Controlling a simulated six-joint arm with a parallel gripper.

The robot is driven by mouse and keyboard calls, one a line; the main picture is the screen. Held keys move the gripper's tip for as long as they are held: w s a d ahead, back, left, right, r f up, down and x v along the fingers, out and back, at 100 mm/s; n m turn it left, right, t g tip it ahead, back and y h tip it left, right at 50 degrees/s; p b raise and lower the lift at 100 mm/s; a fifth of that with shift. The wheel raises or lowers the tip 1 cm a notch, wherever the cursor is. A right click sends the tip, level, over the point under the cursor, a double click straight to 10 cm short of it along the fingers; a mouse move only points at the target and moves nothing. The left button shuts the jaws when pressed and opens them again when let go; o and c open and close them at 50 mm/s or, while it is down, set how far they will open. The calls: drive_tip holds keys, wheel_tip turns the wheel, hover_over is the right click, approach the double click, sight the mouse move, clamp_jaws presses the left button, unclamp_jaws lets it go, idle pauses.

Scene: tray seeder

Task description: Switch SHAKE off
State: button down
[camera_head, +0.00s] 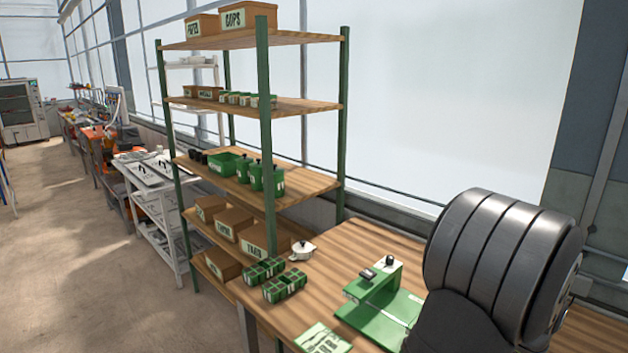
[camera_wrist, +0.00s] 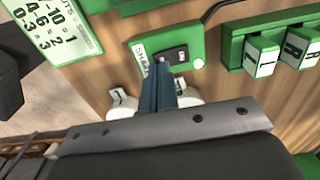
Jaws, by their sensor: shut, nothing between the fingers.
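The SHAKE switch (camera_wrist: 174,55) is a small black rocker on a green-edged panel (camera_wrist: 205,40) at the upper middle of the wrist view. A white label (camera_wrist: 140,55) with dark, partly covered lettering sits just left of it. My gripper (camera_wrist: 162,66) is shut and empty, its fingertips in front of the panel just below and left of the switch. I cannot tell whether they touch it, nor which way the rocker is tipped. The head view shows a green stand (camera_head: 375,290) with small black controls on top; my gripper is not seen there.
Two white rounded objects (camera_wrist: 122,104) lie beside the fingers. Green blocks (camera_wrist: 265,55) stand at the right and a numbered card (camera_wrist: 55,28) lies upper left. In the head view, green cell packs (camera_head: 284,286) and a white lidded pot (camera_head: 302,251) sit on the wooden bench by shelves.

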drive_tip(key=shift+f, duration=0.75)
drive_tip(key=shift+r, duration=3.55)
drive_tip(key=shift+f, duration=3.5)
drive_tip(key=shift+r, duration=0.1)
